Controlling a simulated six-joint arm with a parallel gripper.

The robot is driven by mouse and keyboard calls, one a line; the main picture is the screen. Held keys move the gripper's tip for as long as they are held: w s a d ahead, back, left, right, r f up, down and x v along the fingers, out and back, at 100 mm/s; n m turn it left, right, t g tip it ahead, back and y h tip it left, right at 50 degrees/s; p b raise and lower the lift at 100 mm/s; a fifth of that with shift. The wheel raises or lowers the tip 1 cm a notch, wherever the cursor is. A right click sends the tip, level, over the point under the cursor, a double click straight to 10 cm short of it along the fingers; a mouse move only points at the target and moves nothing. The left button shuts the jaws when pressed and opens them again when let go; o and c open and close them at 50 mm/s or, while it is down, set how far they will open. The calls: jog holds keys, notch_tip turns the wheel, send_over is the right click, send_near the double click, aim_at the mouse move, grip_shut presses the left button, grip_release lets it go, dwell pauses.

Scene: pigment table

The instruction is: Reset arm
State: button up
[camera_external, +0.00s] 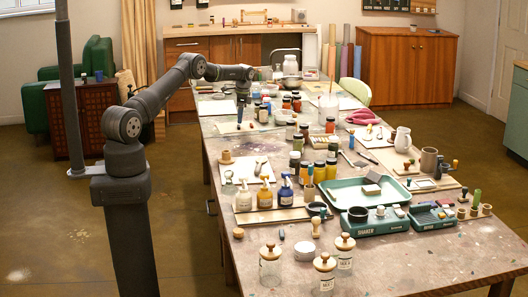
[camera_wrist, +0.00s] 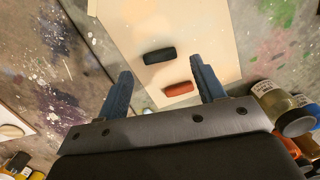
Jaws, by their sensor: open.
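My gripper (camera_wrist: 160,80) is open in the wrist view, with its two blue-grey fingers spread and nothing between them. Below it lies a pale sheet or board (camera_wrist: 125,30) with a black stick (camera_wrist: 159,56) and a red-orange stick (camera_wrist: 178,89). Both sticks appear beyond or between the fingertips and apart from them. In the external view my gripper (camera_external: 241,112) points down over the far left part of the long table (camera_external: 300,248).
Jars (camera_wrist: 290,112) stand close to my gripper's right side in the wrist view. The table holds many bottles, a green tray (camera_external: 338,205), shaker machines (camera_external: 376,222) and lidded glass jars (camera_external: 325,272). A paint-stained patch (camera_external: 238,148) at the table's left is fairly clear.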

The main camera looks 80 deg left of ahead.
aim_at(239, 126)
jog(key=f, duration=0.3)
jog(key=shift+s+f, duration=0.25)
jog(key=shift+f, duration=0.05)
jog(key=shift+w+r, duration=0.1)
jog(key=shift+r, duration=1.9)
